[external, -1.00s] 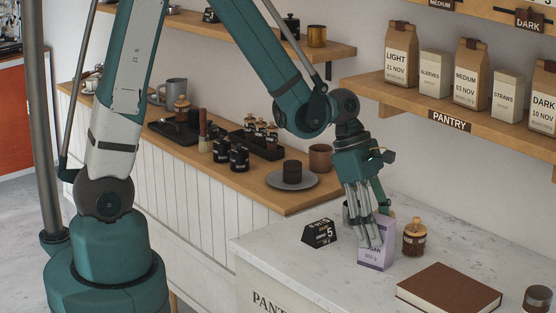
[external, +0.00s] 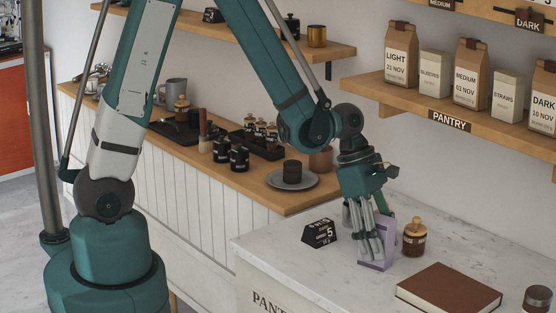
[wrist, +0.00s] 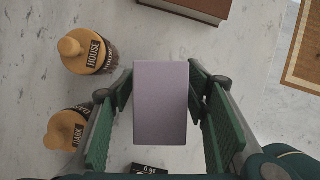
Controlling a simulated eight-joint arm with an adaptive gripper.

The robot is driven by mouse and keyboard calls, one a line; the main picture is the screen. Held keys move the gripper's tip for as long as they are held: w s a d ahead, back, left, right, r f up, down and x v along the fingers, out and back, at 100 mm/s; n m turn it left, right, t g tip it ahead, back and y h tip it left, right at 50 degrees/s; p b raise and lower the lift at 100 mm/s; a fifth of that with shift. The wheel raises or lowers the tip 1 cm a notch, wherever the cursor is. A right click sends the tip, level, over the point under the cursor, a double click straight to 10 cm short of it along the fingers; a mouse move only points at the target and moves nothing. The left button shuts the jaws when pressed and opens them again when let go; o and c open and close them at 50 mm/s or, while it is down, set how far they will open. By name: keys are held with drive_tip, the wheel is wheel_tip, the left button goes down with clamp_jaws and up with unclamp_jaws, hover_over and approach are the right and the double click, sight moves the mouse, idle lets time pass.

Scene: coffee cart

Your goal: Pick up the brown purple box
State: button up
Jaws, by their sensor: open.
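The purple box (external: 375,255) stands upright on the marble counter. In the wrist view, the purple box (wrist: 161,103) shows its plain top face between the two green fingers. My gripper (external: 370,240) is open and lowered over the box, with fingers on both sides of it. In the wrist view, my gripper (wrist: 161,112) shows a narrow gap at each side of the box. The fingers hide much of the box's front in the external view.
A jar with a wooden lid (external: 415,238) stands close right of the box. A black number sign (external: 319,232) stands to its left. A brown book (external: 449,290) lies at the front right, and a tin (external: 536,300) stands farther right. A second jar (wrist: 66,130) shows in the wrist view.

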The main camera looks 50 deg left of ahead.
sight(389, 221)
drive_tip(key=shift+x, duration=1.35)
drive_tip(key=c, duration=1.3)
drive_tip(key=shift+r, duration=0.1)
drive_tip(key=shift+r+p, duration=0.3)
drive_tip(key=shift+r, duration=4.6)
